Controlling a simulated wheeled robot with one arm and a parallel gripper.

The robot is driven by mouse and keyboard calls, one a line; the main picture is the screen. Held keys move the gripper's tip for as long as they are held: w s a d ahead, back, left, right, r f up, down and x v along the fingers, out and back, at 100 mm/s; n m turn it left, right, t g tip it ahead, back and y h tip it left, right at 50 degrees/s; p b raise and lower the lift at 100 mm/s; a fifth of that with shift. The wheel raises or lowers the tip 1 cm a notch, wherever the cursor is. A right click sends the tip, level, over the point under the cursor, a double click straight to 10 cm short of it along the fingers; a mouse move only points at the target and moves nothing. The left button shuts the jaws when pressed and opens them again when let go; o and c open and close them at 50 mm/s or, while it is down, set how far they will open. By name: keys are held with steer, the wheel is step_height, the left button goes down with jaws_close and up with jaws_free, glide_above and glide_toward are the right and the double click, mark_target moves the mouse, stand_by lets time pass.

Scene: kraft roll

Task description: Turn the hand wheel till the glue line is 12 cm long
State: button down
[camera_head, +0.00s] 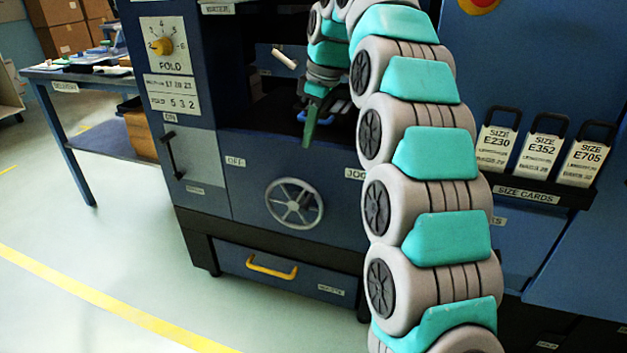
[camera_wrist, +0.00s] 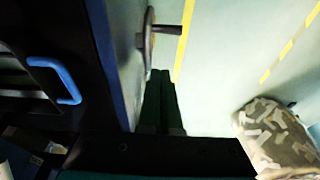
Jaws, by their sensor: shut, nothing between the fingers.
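The hand wheel (camera_head: 293,203), a grey spoked wheel, is on the front of the dark blue machine, between labels reading OFF and JOG. In the wrist view a wheel-like disc (camera_wrist: 149,42), probably the hand wheel, shows edge-on with a short peg sticking out. My gripper (camera_head: 309,137) points down in front of the machine's dark opening, above the hand wheel and apart from it. Its dark green fingers are together and empty in the wrist view (camera_wrist: 162,75). I cannot make out a glue line in either view.
A yellow FOLD knob (camera_head: 162,46) is at the machine's upper left. A yellow drawer handle (camera_head: 271,266) is below the wheel. Size cards (camera_head: 541,152) stand at the right. A blue handle (camera_wrist: 58,80) is at the wrist view's left.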

steer(key=b, duration=0.3)
glide_above(309, 197)
steer(key=a, duration=0.2)
steer(key=s+d+f+x, duration=0.1)
steer(key=d+x, duration=0.1)
steer(key=x, duration=0.8)
steer(key=shift+w+d+f, duration=0.15)
steer(key=shift+d+f, duration=0.25)
steer(key=shift+f, duration=0.15)
steer(key=shift+w+d+f, duration=0.15)
steer(key=shift+d+f, duration=0.25)
steer(key=shift+f, duration=0.1)
steer(key=shift+d+f, duration=0.1)
steer(key=shift+s+d+f+y, duration=0.15)
steer(key=shift+y, duration=0.25)
steer(key=shift+d+f+b, duration=0.1)
steer(key=shift+d+b, duration=0.05)
steer(key=shift+b, duration=0.2)
